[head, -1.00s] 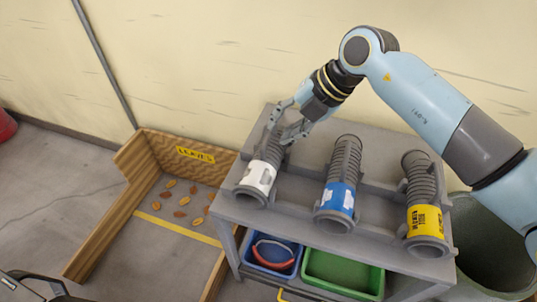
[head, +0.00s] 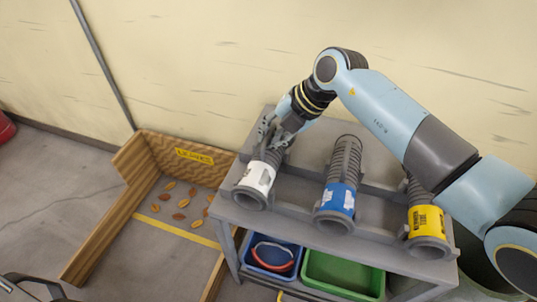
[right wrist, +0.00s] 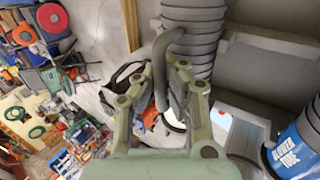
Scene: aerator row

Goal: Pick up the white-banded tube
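The white-banded tube (head: 255,175), grey and ribbed with a bar handle along its side, lies at the left of the rack on the grey cart (head: 290,222), its open end toward me. My right gripper (head: 271,131) is at the tube's far upper part. In the right wrist view the handle (right wrist: 161,60) runs between the fingers of this gripper (right wrist: 164,82), which look closed in on it from both sides. The fingers partly hide the handle and the tube's far end. The tube still lies in the rack. My left gripper does not show.
A blue-banded tube (head: 338,190) and a yellow-banded tube (head: 427,225) lie to the right in the same rack. Blue (head: 274,262) and green (head: 342,273) bins sit below. A wooden-walled pen with leaves (head: 182,202) is at left. The wall is close behind.

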